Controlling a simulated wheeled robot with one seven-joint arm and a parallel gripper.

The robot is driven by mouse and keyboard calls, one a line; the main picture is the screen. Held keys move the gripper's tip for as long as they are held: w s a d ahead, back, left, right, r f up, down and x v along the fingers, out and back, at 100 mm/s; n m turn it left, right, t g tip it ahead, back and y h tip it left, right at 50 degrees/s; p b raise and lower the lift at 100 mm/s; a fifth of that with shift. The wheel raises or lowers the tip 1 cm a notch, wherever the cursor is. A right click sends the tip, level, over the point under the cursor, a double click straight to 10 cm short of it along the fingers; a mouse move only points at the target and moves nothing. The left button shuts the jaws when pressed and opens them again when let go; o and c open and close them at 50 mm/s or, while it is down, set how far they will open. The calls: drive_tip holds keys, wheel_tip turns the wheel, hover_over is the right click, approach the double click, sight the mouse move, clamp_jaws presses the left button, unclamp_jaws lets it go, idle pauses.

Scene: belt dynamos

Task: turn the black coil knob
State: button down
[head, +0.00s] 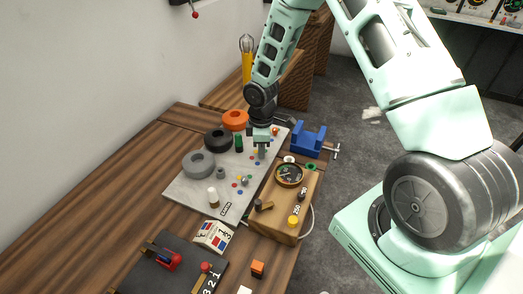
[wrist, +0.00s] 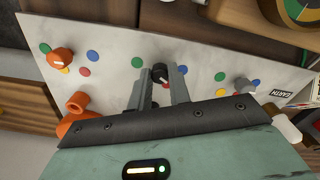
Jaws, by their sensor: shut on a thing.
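The black coil knob (wrist: 160,72) shows in the wrist view on the pale panel (wrist: 112,48), with a light pointer line on its face. My gripper (wrist: 162,78) has one finger on each side of the knob and is shut on it. In the head view my gripper (head: 262,146) points down at the panel (head: 188,188), beside the green post (head: 239,143) and the black coil (head: 218,139). The knob is hidden behind my fingers there.
An orange knob (wrist: 62,57) and a grey knob (wrist: 241,86) flank the black one, with coloured dots around them. Orange (head: 235,120) and grey (head: 198,164) coils stand on the panel. A wooden meter box (head: 268,226) and blue vise (head: 309,139) stand right of it.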

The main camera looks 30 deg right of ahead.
drive_tip(key=m+b, duration=0.1)
drive_tip(key=m, duration=0.3)
drive_tip(key=shift+m+b, duration=0.3)
drive_tip(key=m+b, duration=0.1)
drive_tip(key=m, duration=0.3)
drive_tip(key=shift+m, duration=0.3)
drive_tip(key=m+b, duration=0.1)
drive_tip(key=m, duration=0.3)
drive_tip(key=shift+m, duration=2.2)
drive_tip(key=c, duration=1.3)
unclamp_jaws()
drive_tip(key=shift+r, duration=0.1)
